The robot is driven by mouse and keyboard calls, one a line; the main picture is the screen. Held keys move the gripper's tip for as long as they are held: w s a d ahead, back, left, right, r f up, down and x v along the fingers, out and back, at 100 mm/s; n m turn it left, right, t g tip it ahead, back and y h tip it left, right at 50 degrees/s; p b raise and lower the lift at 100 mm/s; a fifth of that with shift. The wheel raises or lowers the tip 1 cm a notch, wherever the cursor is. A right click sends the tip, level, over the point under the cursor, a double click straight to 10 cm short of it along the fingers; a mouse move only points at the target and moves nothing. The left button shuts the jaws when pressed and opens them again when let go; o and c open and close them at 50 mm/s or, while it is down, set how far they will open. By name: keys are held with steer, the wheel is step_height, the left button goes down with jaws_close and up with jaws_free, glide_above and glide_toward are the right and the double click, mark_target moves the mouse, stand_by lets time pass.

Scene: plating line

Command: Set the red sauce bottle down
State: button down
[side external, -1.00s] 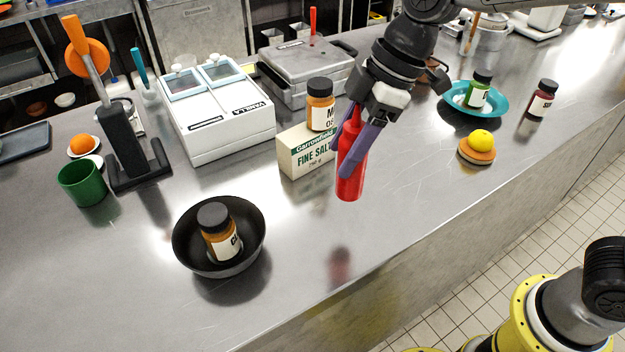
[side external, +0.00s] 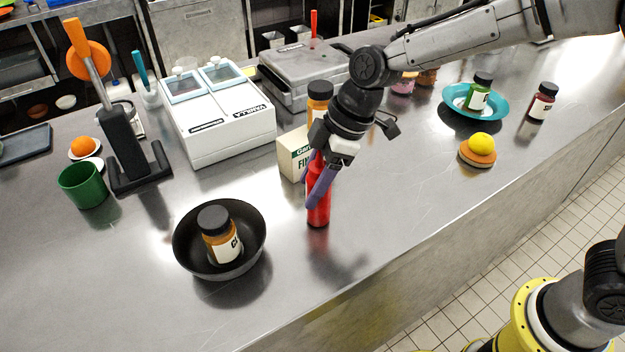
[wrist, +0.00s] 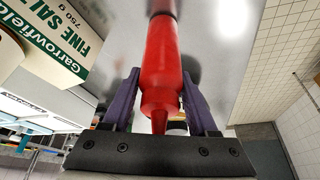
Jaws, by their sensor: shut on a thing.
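The red sauce bottle (side external: 318,212) is upright over the front part of the steel counter, right of the black bowl. My gripper (side external: 318,188) is shut on it from above, with the purple fingers on either side. The bottle's base is at or just above the counter; I cannot tell whether it touches. In the wrist view the red bottle (wrist: 160,60) lies between the two fingers of my gripper (wrist: 160,88), its nozzle pointing towards the palm.
The black bowl (side external: 182,232) with an orange-brown jar (side external: 220,240) stands left of the bottle. The counter (side external: 400,215) to the right is clear up to the sponge-like stack (side external: 478,158) with a lemon.

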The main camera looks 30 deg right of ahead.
steer(key=shift+f, duration=0.1)
steer(key=shift+c, duration=0.9)
jaws_free()
steer(key=shift+r, duration=0.2)
steer(key=v, duration=1.1)
steer(key=s+d+r+m+t+h, duration=0.1)
steer(key=s+d+r+m+t, duration=0.15)
steer(key=s+d+m, duration=0.6)
steer(key=s+d+f+m+t+h, duration=0.1)
steer(key=s+d+f+m+h, duration=0.2)
steer(key=s+d, duration=1)
steer(key=shift+s+d+f+m, duration=0.2)
steer(key=shift+f+m, duration=0.4)
steer(key=shift+m, duration=0.35)
